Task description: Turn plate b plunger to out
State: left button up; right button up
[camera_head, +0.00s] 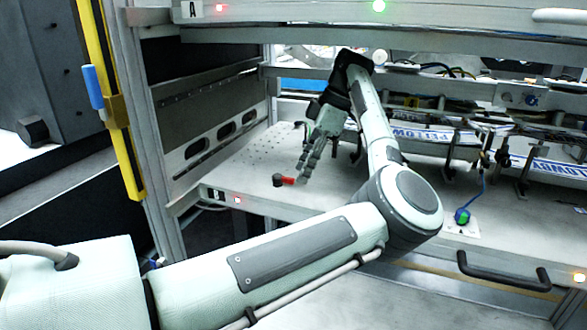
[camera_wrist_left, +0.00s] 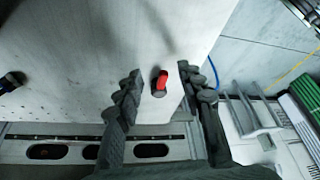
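A small plunger with a red handle and a dark knob (camera_head: 279,180) stands on the pale plate (camera_head: 245,168), near its front left edge. My left gripper (camera_head: 302,178) reaches down to the plate just right of the red handle. In the left wrist view, the red plunger (camera_wrist_left: 160,84) shows between the two spread fingers of my left gripper (camera_wrist_left: 158,75), with a gap on each side. The fingers look open and hold nothing. My right gripper is not in view.
A green and blue knob (camera_head: 462,215) sits on a white square to the right. Black clamps and blue-lettered strips (camera_head: 425,136) stand behind it. A shelf marked A (camera_head: 375,38) lies above. A dark handle (camera_head: 503,272) juts out at the lower right. A slotted side wall (camera_head: 215,135) bounds the left.

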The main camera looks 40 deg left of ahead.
aim_at(283, 180)
pick_arm(q)
jog(key=shift+s+a, duration=0.7)
jog(key=shift+a, duration=0.3)
jog(key=shift+a+f, duration=0.1)
jog(key=shift+f, duration=0.45)
